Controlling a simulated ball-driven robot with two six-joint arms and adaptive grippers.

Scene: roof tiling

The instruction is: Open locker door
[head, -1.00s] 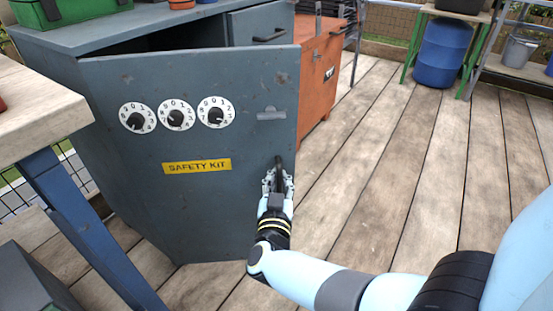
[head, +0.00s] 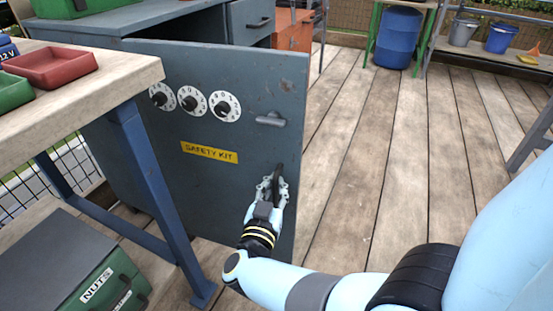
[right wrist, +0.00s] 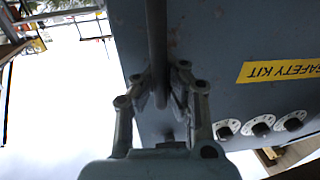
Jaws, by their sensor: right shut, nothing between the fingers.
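The locker door (head: 255,75) is a blue-grey panel with three white dials (head: 193,101), a yellow SAFETY KIT label (head: 209,152) and a small grey latch (head: 270,119). It stands open, swung out from the locker body (head: 195,38). My right gripper (head: 272,186) is at the dark upright handle (head: 279,170) near the door's free edge. In the right wrist view, its fingers (right wrist: 163,92) are by the handle bar (right wrist: 156,40). They are shut with nothing held between them. The locker's inside is mostly hidden behind the door. My left gripper is out of view.
A workbench (head: 110,72) with red (head: 52,68) and green trays stands left, its blue leg (head: 160,190) close to the door. A green NUTS box (head: 70,265) sits below. A blue barrel (head: 398,38) stands far back. The plank floor at right is clear.

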